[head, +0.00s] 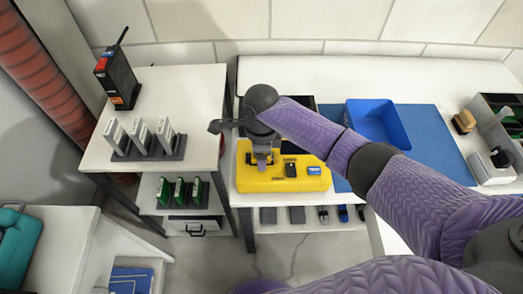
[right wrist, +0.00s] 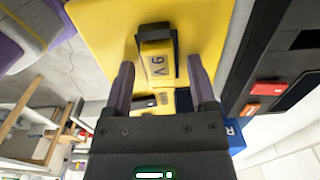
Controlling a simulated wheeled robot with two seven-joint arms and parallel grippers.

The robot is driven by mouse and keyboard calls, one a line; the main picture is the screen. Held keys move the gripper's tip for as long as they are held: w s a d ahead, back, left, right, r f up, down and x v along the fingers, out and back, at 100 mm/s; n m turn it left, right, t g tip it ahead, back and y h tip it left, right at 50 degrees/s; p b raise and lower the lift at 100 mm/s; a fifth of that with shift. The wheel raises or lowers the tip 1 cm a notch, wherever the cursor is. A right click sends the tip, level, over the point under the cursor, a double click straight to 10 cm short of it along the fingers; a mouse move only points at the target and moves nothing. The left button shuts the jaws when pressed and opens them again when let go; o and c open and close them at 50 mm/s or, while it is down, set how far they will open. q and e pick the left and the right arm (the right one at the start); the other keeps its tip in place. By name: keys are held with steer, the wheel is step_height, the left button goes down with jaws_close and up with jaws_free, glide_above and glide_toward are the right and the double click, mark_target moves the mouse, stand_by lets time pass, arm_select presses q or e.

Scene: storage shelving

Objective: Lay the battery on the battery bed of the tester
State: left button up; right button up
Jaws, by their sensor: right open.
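The yellow tester (head: 277,183) stands at the front left of the white bench, with a dark window (head: 291,170) and a blue label (head: 314,170) on top. In the right wrist view, the battery (right wrist: 157,67) is a yellow block with a rotated volt marking. It lies on the black battery bed (right wrist: 156,29) of the tester (right wrist: 105,30). My right gripper (right wrist: 160,63) is open, with one finger on each side of the battery and visible gaps. In the head view, my right gripper (head: 262,160) points down at the tester's left part and hides the battery. My left gripper is not in view.
A blue tray (head: 378,121) stands on a blue mat (head: 431,128) behind my right arm. A left side table (head: 190,85) carries a black device (head: 117,78) and several grey modules in a rack (head: 150,151). Red and orange parts (right wrist: 267,90) sit close beside the tester.

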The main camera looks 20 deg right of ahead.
steer(key=shift+r, duration=0.1)
arm_select(q)
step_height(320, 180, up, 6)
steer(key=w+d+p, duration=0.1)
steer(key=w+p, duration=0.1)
steer(key=p, duration=0.4)
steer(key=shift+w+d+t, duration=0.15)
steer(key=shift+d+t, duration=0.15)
arm_select(e)
step_height(320, 180, up, 12)
